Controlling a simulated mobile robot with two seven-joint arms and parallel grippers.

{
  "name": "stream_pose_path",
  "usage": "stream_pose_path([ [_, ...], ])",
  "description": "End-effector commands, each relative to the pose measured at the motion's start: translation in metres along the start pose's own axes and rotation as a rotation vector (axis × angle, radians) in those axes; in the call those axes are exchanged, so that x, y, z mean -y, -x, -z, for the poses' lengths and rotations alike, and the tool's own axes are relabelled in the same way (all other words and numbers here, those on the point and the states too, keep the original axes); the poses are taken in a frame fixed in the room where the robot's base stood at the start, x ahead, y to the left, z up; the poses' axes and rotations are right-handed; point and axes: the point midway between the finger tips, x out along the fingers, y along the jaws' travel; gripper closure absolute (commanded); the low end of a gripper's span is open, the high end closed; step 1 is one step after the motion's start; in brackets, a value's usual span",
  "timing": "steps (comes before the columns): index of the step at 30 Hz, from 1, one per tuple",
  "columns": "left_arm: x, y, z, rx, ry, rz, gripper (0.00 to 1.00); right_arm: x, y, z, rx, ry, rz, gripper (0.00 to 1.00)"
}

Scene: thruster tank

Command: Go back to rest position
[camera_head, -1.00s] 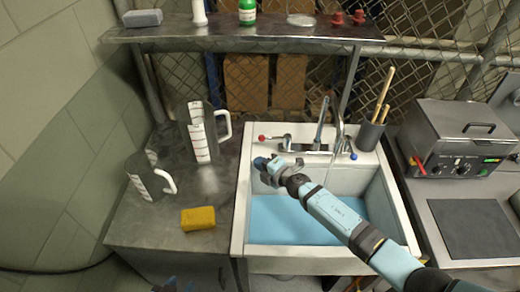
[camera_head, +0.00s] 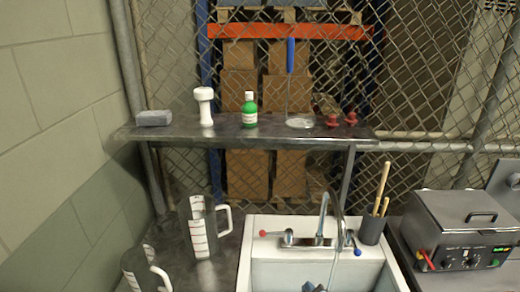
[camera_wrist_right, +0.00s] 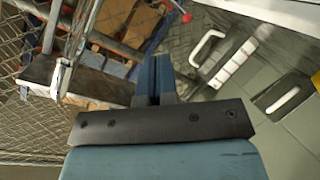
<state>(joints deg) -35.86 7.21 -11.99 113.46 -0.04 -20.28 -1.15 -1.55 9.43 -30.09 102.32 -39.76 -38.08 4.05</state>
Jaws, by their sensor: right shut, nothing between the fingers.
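My right gripper (camera_head: 314,287) shows only as a small blue-grey piece at the bottom edge of the head view, over the sink (camera_head: 262,275). In the right wrist view its two fingers (camera_wrist_right: 154,80) are together with nothing between them. The faucet (camera_head: 321,222), with a red knob on its left and a blue knob on its right, stands behind the gripper. Most of the right arm is below the head view. My left gripper is not in view.
Two clear measuring jugs (camera_head: 203,235) (camera_head: 140,272) stand left of the sink. A shelf (camera_head: 290,128) above holds a green bottle (camera_head: 249,112) and other items. A grey cup with sticks (camera_head: 371,228) and a metal box (camera_head: 462,225) stand to the right. A chain-link fence closes the back.

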Motion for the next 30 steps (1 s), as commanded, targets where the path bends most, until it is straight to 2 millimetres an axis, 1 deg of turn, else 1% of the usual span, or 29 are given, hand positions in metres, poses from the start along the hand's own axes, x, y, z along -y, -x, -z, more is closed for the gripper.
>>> stream_pose_path([
  [1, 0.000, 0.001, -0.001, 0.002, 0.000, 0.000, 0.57, -0.007, 0.029, -0.025, 0.117, -0.113, 0.024, 1.00],
  [2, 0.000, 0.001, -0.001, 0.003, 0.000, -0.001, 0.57, -0.011, 0.045, -0.039, 0.184, -0.172, 0.041, 1.00],
  [3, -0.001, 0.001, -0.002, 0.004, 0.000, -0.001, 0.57, -0.016, 0.066, -0.055, 0.267, -0.243, 0.067, 1.00],
  [5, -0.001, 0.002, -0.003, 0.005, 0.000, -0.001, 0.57, -0.020, 0.096, -0.074, 0.370, -0.329, 0.107, 1.00],
  [6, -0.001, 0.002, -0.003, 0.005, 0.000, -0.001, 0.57, -0.022, 0.114, -0.084, 0.428, -0.376, 0.134, 1.00],
  [10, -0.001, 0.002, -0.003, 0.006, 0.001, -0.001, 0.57, -0.027, 0.163, -0.105, 0.566, -0.479, 0.212, 1.00],
  [15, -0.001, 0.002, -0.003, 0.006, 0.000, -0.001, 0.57, -0.031, 0.214, -0.119, 0.690, -0.562, 0.297, 1.00],
  [21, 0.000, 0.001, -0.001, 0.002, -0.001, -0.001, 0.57, -0.036, 0.264, -0.126, 0.792, -0.621, 0.384, 1.00],
  [24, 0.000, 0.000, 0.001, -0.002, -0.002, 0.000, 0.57, -0.039, 0.286, -0.127, 0.833, -0.642, 0.423, 1.00],
  [25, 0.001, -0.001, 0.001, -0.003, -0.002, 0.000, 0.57, -0.038, 0.291, -0.127, 0.842, -0.646, 0.433, 1.00],
  [27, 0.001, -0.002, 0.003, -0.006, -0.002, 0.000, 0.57, -0.032, 0.278, -0.130, 0.805, -0.646, 0.423, 1.00],
  [30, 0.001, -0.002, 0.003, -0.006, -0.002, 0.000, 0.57, -0.024, 0.266, -0.132, 0.760, -0.651, 0.413, 1.00],
])
